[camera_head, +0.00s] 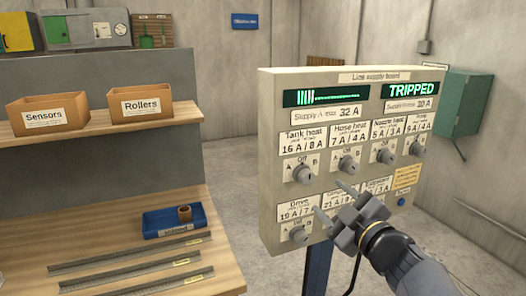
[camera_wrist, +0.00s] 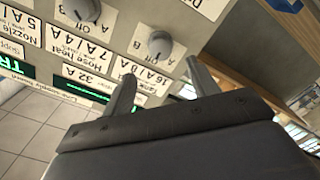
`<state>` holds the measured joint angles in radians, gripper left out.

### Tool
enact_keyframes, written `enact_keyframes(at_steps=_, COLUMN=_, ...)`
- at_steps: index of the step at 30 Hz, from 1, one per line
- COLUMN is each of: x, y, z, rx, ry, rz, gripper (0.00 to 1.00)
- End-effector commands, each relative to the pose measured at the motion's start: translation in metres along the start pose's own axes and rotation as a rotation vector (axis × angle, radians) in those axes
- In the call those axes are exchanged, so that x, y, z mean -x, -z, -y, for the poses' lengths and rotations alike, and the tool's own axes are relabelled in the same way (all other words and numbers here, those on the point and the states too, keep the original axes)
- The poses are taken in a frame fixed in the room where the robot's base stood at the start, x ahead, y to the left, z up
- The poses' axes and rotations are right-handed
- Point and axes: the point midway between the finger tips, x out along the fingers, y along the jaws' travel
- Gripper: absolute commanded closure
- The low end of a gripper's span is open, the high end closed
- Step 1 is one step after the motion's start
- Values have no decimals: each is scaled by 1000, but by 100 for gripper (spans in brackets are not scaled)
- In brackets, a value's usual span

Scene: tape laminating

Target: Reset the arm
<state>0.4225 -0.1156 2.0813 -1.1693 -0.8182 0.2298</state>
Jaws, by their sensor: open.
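My gripper (camera_head: 333,204) is open and empty in front of the lower part of the line supply board (camera_head: 268,150). Its two fingers are apart, and in the wrist view the gripper (camera_wrist: 162,90) also shows open before the board, with nothing between the fingers. The board shows "TRIPPED" in green at its upper right. Upper row knobs are Tank heat (camera_head: 303,173), Hose heat (camera_head: 348,164) and Nozzle heat (camera_head: 386,156), plus one at the right. The Drive knob (camera_head: 298,234) is at lower left. My gripper hides other lower-row knobs and labels. I cannot tell whether a finger touches the board.
A blue button (camera_head: 401,202) is at the board's lower right. On the left, a wooden shelf (camera_head: 90,128) holds a Sensors box (camera_head: 48,113) and a Rollers box (camera_head: 140,103). Below, a bench holds a blue tray (camera_head: 180,222) and metal strips. A green cabinet (camera_head: 462,105) hangs at right.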

Motion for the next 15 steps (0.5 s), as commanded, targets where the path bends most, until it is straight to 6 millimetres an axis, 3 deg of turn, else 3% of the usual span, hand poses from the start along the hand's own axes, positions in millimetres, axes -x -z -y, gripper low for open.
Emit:
enact_keyframes(at_steps=9, x=-57, y=0, z=2, rx=-1, ry=4, rz=-1, gripper=44)
enact_keyframes(at_steps=15, x=-83, y=0, z=1, rx=-1, ry=3, rz=-1, gripper=44)
